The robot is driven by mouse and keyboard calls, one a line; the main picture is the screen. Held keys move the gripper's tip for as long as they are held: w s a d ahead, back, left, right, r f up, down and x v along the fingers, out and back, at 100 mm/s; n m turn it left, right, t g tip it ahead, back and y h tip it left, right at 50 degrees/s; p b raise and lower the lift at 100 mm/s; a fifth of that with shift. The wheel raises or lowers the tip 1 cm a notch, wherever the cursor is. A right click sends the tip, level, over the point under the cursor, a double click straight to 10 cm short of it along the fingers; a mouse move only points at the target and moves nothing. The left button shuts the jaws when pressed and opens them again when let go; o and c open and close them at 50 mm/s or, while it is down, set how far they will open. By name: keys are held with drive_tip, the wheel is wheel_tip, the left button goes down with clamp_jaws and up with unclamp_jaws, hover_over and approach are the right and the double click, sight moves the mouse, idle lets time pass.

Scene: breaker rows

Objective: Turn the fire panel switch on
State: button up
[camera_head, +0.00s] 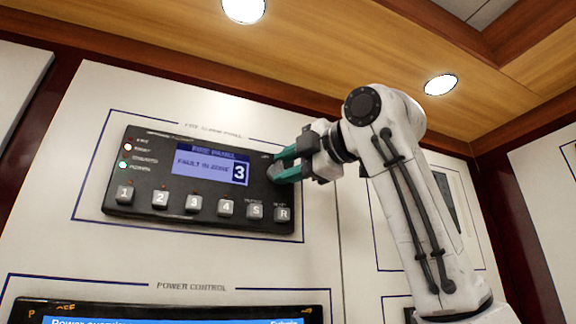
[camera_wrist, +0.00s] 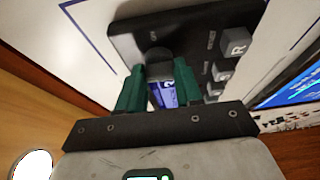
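The fire panel (camera_head: 165,205) is a black box on the white wall, with a lit screen (camera_head: 211,168) reading "FAULT IN ZONE 3". Its switch (camera_head: 277,172) is a dark rotary knob at the panel's right end, near the screen. My gripper (camera_head: 285,166) is at this knob, its two green fingers apart and pointing at the panel. In the wrist view the fingertips (camera_wrist: 159,66) stand on either side of the dark knob (camera_wrist: 158,54), which nearly fills the gap. I cannot tell whether they press on it. Part of the knob is hidden by the fingers.
Numbered grey buttons (camera_head: 193,203) run along the panel's lower edge, with the R button (camera_head: 283,214) just below my gripper. A power control screen (camera_head: 170,312) is lower on the wall. A wooden ceiling (camera_head: 330,50) with round lights is above.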

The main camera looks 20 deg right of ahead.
drive_tip(key=c, duration=0.5)
drive_tip(key=shift+f, duration=0.1)
drive_tip(key=m+t+h+b, duration=0.1)
drive_tip(key=m, duration=0.4)
drive_tip(key=m+t+h+b, duration=0.1)
drive_tip(key=m+t, duration=0.1)
drive_tip(key=m, duration=0.3)
drive_tip(key=f+m+t+h+b, duration=0.1)
drive_tip(key=m+t, duration=0.1)
drive_tip(key=m, duration=0.3)
drive_tip(key=shift+a, duration=0.35)
drive_tip(key=m+h, duration=0.2)
drive_tip(key=m, duration=0.1)
drive_tip(key=m+h, duration=0.2)
drive_tip(key=m, duration=0.2)
drive_tip(key=shift+a+t, duration=0.1)
drive_tip(key=shift+t, duration=0.3)
drive_tip(key=shift+m, duration=0.3)
